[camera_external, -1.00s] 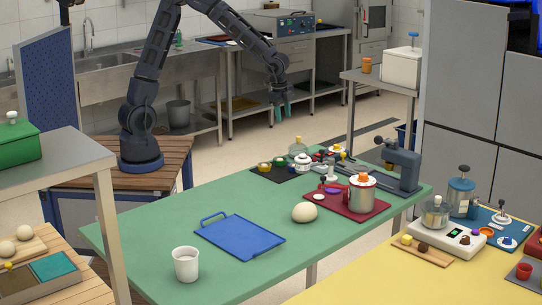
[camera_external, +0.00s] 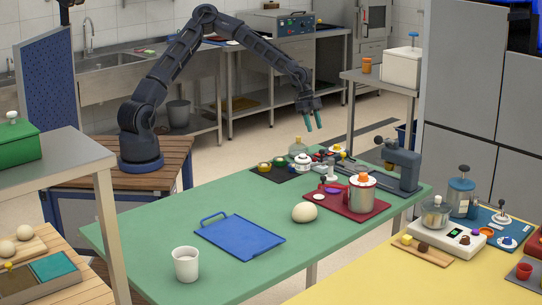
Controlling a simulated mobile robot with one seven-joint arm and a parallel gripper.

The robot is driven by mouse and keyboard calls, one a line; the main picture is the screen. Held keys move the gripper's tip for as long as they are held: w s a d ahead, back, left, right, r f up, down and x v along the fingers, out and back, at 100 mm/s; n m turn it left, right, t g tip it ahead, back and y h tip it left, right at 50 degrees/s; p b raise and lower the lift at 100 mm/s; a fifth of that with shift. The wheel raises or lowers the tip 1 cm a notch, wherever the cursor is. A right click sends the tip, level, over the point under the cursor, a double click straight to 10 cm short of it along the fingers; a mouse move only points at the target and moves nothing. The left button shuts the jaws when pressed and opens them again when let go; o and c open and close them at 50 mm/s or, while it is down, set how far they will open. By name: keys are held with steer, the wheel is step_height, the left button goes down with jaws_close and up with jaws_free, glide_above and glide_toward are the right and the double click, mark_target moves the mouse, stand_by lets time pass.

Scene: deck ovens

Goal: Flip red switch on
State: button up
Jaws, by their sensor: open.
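My gripper (camera_external: 313,122) hangs in the air beyond the far edge of the green table, its two teal fingers pointing down, apart and empty. Below it in the picture, a cluster of small parts stands at the table's far end on and beside a black mat (camera_external: 262,174). Small red parts (camera_external: 316,157) show in this cluster; they are too small to tell which is the red switch or how it is set. My gripper is clear of the cluster and touches nothing.
A grey clamp-like device (camera_external: 402,166) stands at the table's far right corner. A red tray (camera_external: 375,209) holds a steel pot (camera_external: 362,196). A pale dough ball (camera_external: 304,212), a blue tray (camera_external: 240,243) and a white cup (camera_external: 186,264) lie nearer. The green table (camera_external: 150,225) is bare at its left.

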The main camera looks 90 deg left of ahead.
steer(key=x, duration=1)
steer(key=shift+w+d+f, duration=0.1)
steer(key=shift+f, duration=0.25)
